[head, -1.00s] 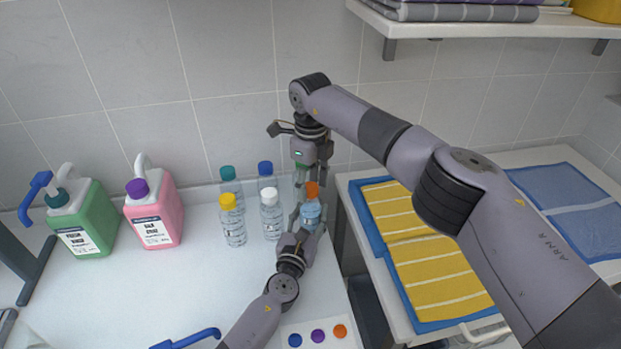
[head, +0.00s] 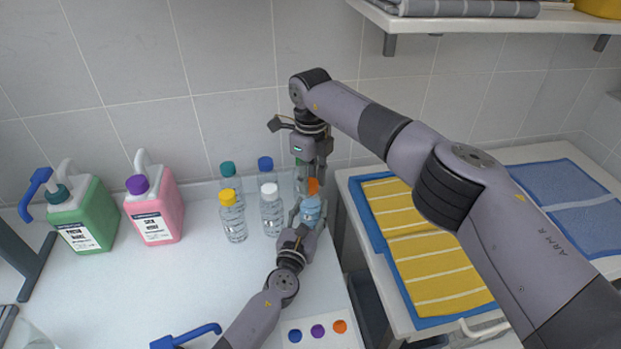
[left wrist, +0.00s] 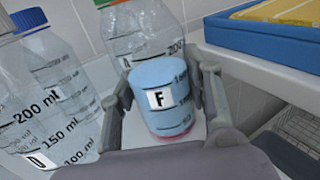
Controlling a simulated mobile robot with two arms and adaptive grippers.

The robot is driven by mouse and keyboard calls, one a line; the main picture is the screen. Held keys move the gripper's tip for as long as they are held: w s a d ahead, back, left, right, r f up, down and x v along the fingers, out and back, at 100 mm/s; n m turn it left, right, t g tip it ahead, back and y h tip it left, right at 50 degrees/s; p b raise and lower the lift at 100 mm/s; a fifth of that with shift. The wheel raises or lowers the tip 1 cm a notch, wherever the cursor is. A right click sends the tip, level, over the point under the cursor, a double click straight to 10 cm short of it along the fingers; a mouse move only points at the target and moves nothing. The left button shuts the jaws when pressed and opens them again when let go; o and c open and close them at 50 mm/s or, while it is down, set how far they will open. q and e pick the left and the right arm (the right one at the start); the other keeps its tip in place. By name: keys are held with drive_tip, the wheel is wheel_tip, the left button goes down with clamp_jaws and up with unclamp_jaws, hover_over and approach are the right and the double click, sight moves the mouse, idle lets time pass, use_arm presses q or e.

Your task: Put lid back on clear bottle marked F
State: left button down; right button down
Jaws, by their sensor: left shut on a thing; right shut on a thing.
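The clear bottle marked F (head: 313,211), with light blue liquid, stands at the right of the bottle group. In the left wrist view its F label (left wrist: 160,98) faces me, and its clear upper part rises above the liquid. My left gripper (head: 304,216) is shut around the bottle; both fingers also show in the left wrist view (left wrist: 168,110). My right gripper (head: 313,172) points down from above, shut on an orange lid (head: 313,186). The lid is at the top of the bottle. I cannot tell whether it touches or is seated on the neck.
Bottles with yellow (head: 227,196), white (head: 269,189), teal (head: 228,169) and blue (head: 265,163) lids stand close on the left. Green (head: 88,220) and pink (head: 155,215) jugs stand farther left. Towels (head: 430,260) lie at right.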

drive_tip(key=shift+m, duration=0.6)
drive_tip(key=c, duration=1.2)
unclamp_jaws()
drive_tip(key=shift+o, duration=0.2)
use_arm(q)
drive_tip(key=c, duration=0.8)
unclamp_jaws()
use_arm(e)
wheel_tip(320, 180, up, 12)
use_arm(q)
drive_tip(key=shift+o, duration=0.2)
drive_tip(key=v, duration=1.2)
